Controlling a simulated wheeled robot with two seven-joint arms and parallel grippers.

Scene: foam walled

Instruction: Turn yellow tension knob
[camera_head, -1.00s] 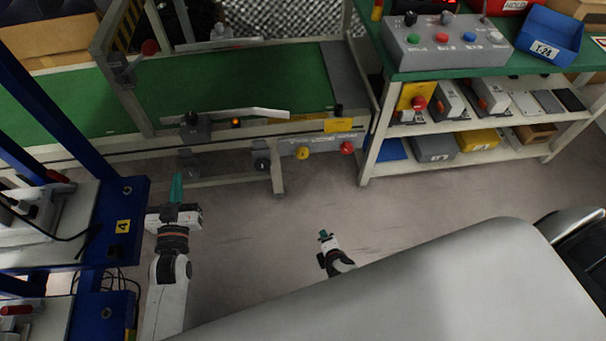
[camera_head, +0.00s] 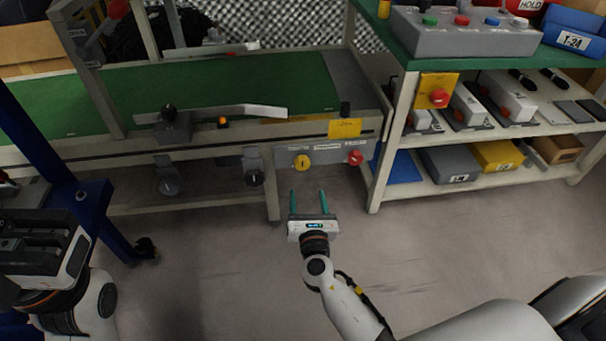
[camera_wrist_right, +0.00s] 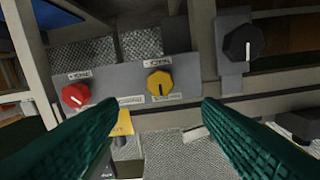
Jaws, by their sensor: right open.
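The yellow tension knob (camera_head: 303,162) sits on a grey panel (camera_head: 325,155) on the front of the conveyor frame. In the right wrist view the knob (camera_wrist_right: 159,83) shows a dark pointer line and stands beyond the gap between my fingers. My right gripper (camera_head: 309,203) is open and empty, below and in front of the knob, not touching it. Its green fingers also show in the right wrist view (camera_wrist_right: 160,135). My left arm is at the lower left in the head view; its gripper body (camera_head: 40,245) shows, but its fingertips cannot be made out.
A red knob (camera_head: 355,158) is beside the yellow one on the same panel. A black knob (camera_head: 254,178) is to its left. The green conveyor belt (camera_head: 220,85) runs above. A shelf unit (camera_head: 400,150) stands close on the right. The floor around my right gripper is clear.

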